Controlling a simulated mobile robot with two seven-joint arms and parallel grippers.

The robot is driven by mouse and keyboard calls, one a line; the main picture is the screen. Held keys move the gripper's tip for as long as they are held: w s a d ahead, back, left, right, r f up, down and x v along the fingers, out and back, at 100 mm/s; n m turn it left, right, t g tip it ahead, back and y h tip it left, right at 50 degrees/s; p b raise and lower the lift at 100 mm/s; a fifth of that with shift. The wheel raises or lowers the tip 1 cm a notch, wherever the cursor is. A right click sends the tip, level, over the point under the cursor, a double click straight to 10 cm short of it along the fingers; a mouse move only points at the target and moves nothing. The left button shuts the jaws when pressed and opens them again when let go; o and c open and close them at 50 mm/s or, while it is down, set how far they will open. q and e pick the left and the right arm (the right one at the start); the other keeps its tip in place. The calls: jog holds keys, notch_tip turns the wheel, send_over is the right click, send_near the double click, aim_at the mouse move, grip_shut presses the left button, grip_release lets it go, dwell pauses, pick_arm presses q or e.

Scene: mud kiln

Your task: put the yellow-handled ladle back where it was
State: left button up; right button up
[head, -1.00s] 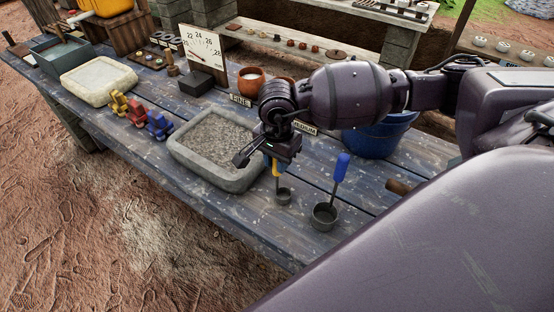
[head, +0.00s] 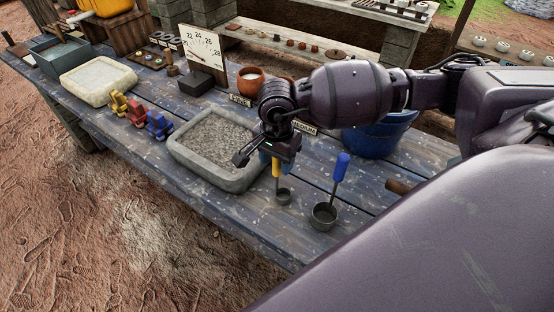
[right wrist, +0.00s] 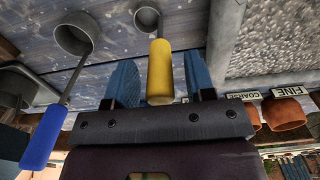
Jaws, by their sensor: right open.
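The yellow-handled ladle stands on the blue-grey plank table, its small grey cup (head: 283,197) down and its yellow handle (head: 276,168) up. My right gripper (head: 263,160) is open at the handle. In the right wrist view the yellow handle (right wrist: 160,72) stands between the two blue fingers (right wrist: 123,82), with a visible gap on each side, and the ladle's cup (right wrist: 147,18) shows beyond. A larger blue-handled ladle (head: 341,168) stands just to the right; it also shows in the right wrist view (right wrist: 45,135). My left gripper is not in view.
A stone tray of grey grit (head: 185,150) lies left of the ladle. A blue bucket (head: 385,138) and a brown pot (head: 250,82) stand behind. Small yellow, red and blue objects (head: 158,126) and a pale slab (head: 98,82) are further left. The front table edge is close.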

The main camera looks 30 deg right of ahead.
notch_tip(320, 180, up, 12)
jog(key=shift+f, duration=0.1)
jog(key=shift+s+a+f, duration=0.1)
dwell(0.8)
